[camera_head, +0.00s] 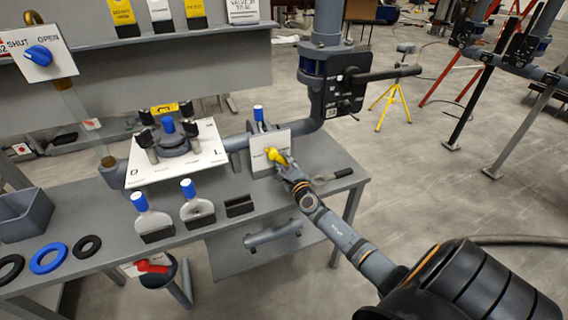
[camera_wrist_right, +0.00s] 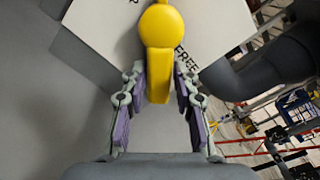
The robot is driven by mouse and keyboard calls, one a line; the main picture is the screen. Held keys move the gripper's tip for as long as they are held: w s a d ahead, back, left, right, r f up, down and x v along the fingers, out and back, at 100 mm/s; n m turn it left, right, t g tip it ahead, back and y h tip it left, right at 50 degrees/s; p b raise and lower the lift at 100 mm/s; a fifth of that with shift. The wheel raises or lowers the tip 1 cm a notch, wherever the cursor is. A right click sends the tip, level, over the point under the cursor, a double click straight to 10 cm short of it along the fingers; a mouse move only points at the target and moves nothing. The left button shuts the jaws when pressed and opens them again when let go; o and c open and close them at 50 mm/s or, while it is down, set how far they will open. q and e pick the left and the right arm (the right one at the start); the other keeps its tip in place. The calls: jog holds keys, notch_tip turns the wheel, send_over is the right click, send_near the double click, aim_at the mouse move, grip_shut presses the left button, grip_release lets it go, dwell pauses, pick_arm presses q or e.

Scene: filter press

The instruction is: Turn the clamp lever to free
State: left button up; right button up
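The yellow clamp lever (camera_head: 276,156) is mounted on a white plate (camera_head: 284,138) on the bench. In the right wrist view the lever (camera_wrist_right: 160,45) has a round hub and a straight handle pointing down toward my gripper. The word FREE is printed on the plate (camera_wrist_right: 211,25) just right of the handle; another word is mostly hidden at upper left. My right gripper (camera_head: 287,166) is at the lever. In the wrist view its fingers (camera_wrist_right: 159,88) are open on either side of the handle's end, with gaps showing. My left gripper is not in view.
A grey pipe with a valve box (camera_head: 338,92) and a black handle stands right behind the lever. A white board with a round clamped fitting (camera_head: 178,160) lies to its left. Scrapers with blue knobs (camera_head: 152,218) and black and blue rings (camera_head: 48,258) lie along the bench front.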

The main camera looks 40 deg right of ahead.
jog(key=shift+o, duration=1.2)
jog(key=v, duration=1.1)
jog(key=shift+s+a, duration=0.15)
jog(key=shift+s, duration=0.4)
